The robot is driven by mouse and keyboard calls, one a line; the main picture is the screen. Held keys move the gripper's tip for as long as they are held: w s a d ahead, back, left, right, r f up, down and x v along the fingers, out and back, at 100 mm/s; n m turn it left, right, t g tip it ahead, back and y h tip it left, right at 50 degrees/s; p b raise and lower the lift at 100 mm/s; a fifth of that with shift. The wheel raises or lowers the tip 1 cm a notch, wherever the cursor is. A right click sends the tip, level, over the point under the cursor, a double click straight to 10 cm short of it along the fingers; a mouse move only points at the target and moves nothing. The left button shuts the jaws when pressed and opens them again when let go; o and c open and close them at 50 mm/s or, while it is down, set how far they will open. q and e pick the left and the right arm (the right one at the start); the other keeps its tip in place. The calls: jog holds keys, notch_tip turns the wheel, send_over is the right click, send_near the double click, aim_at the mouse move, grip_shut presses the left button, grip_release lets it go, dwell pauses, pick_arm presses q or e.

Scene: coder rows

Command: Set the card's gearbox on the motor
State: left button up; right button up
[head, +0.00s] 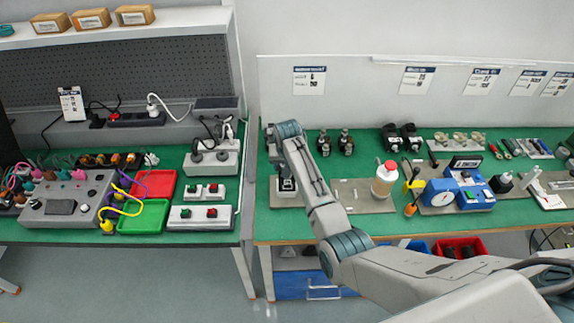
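My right arm comes in from the right and bends down over the left end of the right-hand green bench. Its gripper (287,188) points down at a grey plate (290,203); whether it is open, or what it holds, is too small to tell. Two dark upright units (346,142) stand behind the arm, and two more dark units (410,137) stand further right. I cannot tell which are gearboxes or where the motor is. A printed card (310,80) hangs above them, its text unreadable. My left gripper is out of view.
A white bottle with a red cap (384,180) and a blue device (460,192) stand right of the arm. More cards (416,80) hang on the wall. The left bench holds a control box (66,208), a red tray (155,183) and a green tray (140,220). A gap separates the benches.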

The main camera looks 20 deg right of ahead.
jog(key=shift+f, duration=0.3)
dwell(0.5)
jog(key=o, duration=1.1)
jog(key=b+v, duration=0.2)
jog(key=v, duration=0.7)
jog(key=shift+s+r+b, duration=0.15)
jog(key=shift+r+b, duration=0.05)
jog(key=shift+b, duration=0.15)
jog(key=shift+s+r, duration=0.15)
jog(key=shift+r, duration=0.5)
